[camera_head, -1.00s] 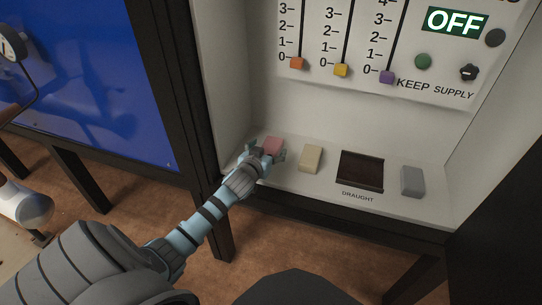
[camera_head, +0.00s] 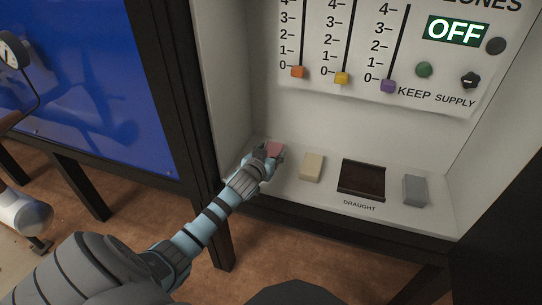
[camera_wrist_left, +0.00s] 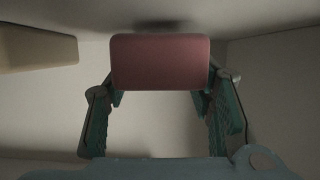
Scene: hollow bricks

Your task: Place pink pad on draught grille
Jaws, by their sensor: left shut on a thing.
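The pink pad (camera_head: 275,149) is a small block at the left end of the white shelf, partly hidden by my left gripper (camera_head: 268,155). In the left wrist view the pad (camera_wrist_left: 160,62) sits between the two fingers of the left gripper (camera_wrist_left: 160,92), which is shut on it. I cannot tell whether the pad still touches the shelf. The draught grille (camera_head: 362,179) is a dark, recessed rectangle further right on the shelf, above the word DRAUGHT, with nothing on it. My right gripper is in neither view.
A cream pad (camera_head: 312,167) stands between the pink pad and the grille. A grey pad (camera_head: 415,190) stands right of the grille. A panel with sliders and an OFF sign (camera_head: 456,31) rises behind. A blue board (camera_head: 80,80) is at the left.

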